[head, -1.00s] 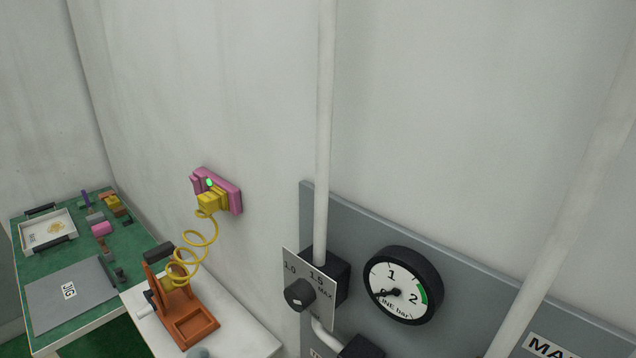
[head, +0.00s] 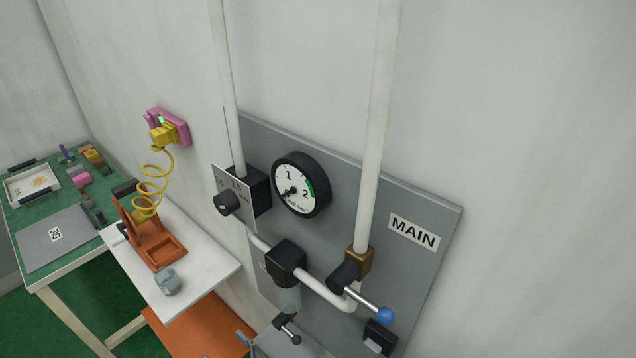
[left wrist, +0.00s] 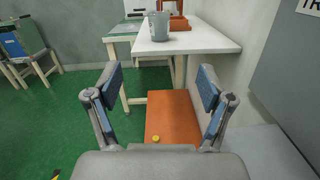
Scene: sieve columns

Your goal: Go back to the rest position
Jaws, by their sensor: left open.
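My left gripper (left wrist: 160,80) shows in the left wrist view with its two blue-padded fingers spread wide. Nothing is between them. Beyond them are an orange surface (left wrist: 175,112) low down and a white table (left wrist: 190,42) higher up. In the head view, grey parts that may belong to this gripper show at the bottom edge, mostly cut off. My right gripper is in neither view.
A grey wall panel (head: 335,180) carries a gauge (head: 300,185), a knob (head: 227,203) and a lever with a blue end (head: 385,315). A grey cup (head: 167,281) and an orange stand (head: 160,250) are on the white table. A green-topped table (head: 45,205) stands behind.

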